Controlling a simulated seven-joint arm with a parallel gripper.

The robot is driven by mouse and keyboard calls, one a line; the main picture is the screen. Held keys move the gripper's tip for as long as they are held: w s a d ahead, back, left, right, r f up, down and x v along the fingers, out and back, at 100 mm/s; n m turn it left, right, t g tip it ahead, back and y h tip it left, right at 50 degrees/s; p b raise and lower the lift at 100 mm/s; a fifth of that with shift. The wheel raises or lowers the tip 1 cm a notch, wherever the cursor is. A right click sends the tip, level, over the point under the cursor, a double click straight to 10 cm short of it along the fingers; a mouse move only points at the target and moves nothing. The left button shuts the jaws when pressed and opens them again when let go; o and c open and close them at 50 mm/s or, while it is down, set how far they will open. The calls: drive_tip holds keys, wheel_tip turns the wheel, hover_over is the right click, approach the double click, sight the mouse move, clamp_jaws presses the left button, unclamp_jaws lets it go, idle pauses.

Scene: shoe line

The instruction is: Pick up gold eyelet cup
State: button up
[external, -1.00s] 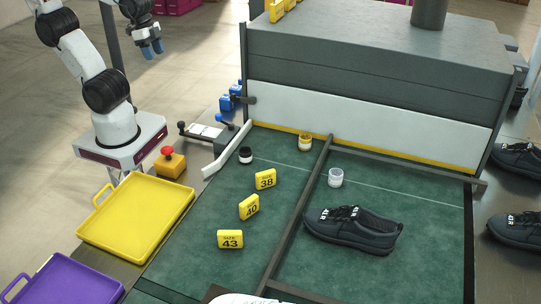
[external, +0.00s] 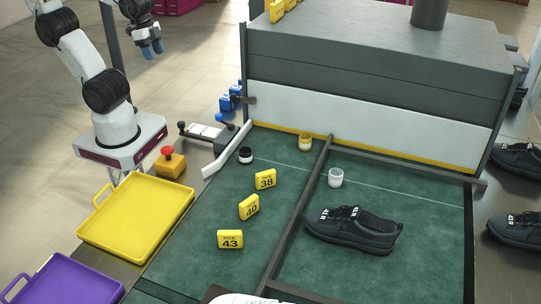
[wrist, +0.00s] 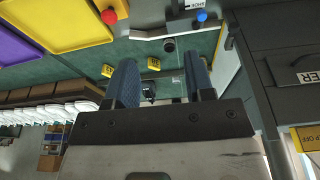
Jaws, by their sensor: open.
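The gold eyelet cup (external: 305,143) stands upright on the green mat at the far end, close to the yellow strip and just left of the dark divider rail. A black cup (external: 246,155) is to its left and a white cup (external: 336,177) is right of the rail. My gripper (external: 152,48) is raised at the upper left, far from the cups, with blue fingers. In the wrist view my gripper (wrist: 162,82) is open and empty. The black cup (wrist: 168,45) shows there beyond the fingers; I cannot make out the gold cup in that view.
Yellow size tags 38 (external: 265,180), 40 (external: 249,207) and 43 (external: 230,239) lie on the mat. A dark shoe (external: 353,229) sits right of the divider rail (external: 292,223). A yellow tray (external: 137,218) and a red button (external: 168,151) are at left. A grey housing (external: 375,65) rises behind the cups.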

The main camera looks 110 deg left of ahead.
drive_tip(key=o, duration=0.6)
drive_tip(key=m+g+y, duration=0.3)
drive_tip(key=m+y, duration=0.8)
drive_tip(key=m, duration=0.4)
hover_over(302, 143)
drive_tip(key=s+d, duration=0.4)
drive_tip(key=s, duration=0.6)
wheel_tip(302, 143, down, 20)
drive_tip(key=w+f+m+t+y, duration=0.1)
drive_tip(key=w+f, duration=0.2)
drive_tip(key=f, duration=0.1)
drive_tip(key=w+f+m+t, duration=0.1)
drive_tip(key=w+f+m, duration=0.1)
drive_tip(key=w+f, duration=0.1)
drive_tip(key=w+f+m+y, duration=0.1)
drive_tip(key=w+f, duration=0.2)
drive_tip(key=f, duration=0.3)
drive_tip(key=shift+w+d+m+t+y, duration=0.15)
drive_tip(key=shift+d+m+t+y, duration=0.15)
drive_tip(key=shift+d+m+t, duration=0.1)
